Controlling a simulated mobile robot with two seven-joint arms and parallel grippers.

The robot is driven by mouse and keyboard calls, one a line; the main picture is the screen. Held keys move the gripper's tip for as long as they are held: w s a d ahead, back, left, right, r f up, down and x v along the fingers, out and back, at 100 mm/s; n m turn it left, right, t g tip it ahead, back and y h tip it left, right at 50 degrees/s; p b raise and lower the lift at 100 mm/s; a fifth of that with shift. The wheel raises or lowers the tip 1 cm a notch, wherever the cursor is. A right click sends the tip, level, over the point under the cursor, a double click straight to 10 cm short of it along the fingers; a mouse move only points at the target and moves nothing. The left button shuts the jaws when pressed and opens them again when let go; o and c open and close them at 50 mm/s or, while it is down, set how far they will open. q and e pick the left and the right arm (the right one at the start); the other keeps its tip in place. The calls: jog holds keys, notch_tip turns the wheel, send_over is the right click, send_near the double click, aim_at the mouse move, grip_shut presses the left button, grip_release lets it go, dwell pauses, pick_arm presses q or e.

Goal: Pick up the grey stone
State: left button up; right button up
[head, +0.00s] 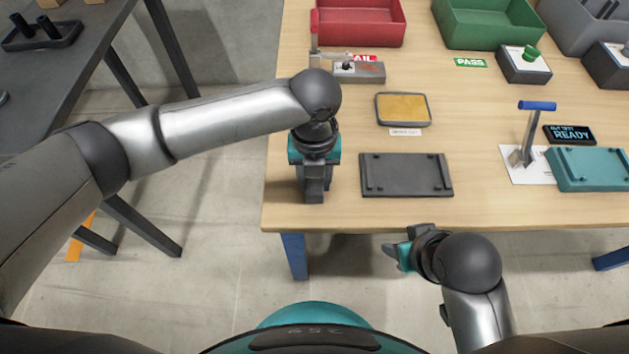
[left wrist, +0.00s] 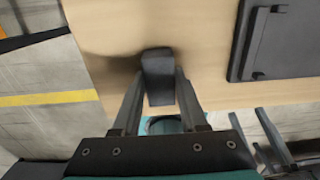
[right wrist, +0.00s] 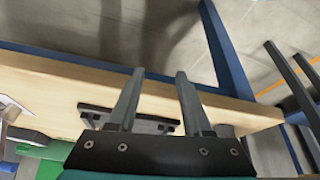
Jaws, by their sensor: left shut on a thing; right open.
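The grey stone, a dark grey oblong block (left wrist: 158,78), is between the two fingers of my left gripper (left wrist: 156,88) in the left wrist view. The fingers are shut on it. In the head view my left gripper (head: 314,197) points down over the table's front left part, left of the black plate; its fingers largely hide the stone there. A shadow lies on the wood beside the stone, but I cannot tell whether it touches the table. My right gripper (head: 399,245) is open and empty in front of the table edge; its parted fingers show in the right wrist view (right wrist: 156,85).
A black plate with pegs (head: 406,176) lies right of my left gripper. Behind it are a yellow-topped tray (head: 403,108) and a grey fixture (head: 360,72). Red (head: 360,25) and green (head: 487,25) bins stand at the back. A blue-handled lever (head: 530,130) and teal box (head: 588,169) are at right.

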aim_at(314, 180)
pick_arm(q)
grip_shut()
jog(key=shift+r, duration=0.15)
jog(key=shift+r, duration=0.4)
notch_tip(314, 180, up, 7)
jog(key=p, duration=0.4)
jog(key=shift+r, duration=0.2)
notch_tip(314, 180, up, 12)
jog(key=p, duration=0.5)
jog(key=shift+f, duration=0.2)
pick_arm(e)
jog(key=s+d+f+g, duration=0.1)
jog(key=s+f, duration=0.2)
jog(key=f, duration=0.5)
jog(key=s+d+f+g, duration=0.1)
jog(key=s+d+f, duration=0.1)
jog(key=f, duration=0.7)
jog(key=shift+s+f, duration=0.3)
jog(key=shift+s, duration=0.45)
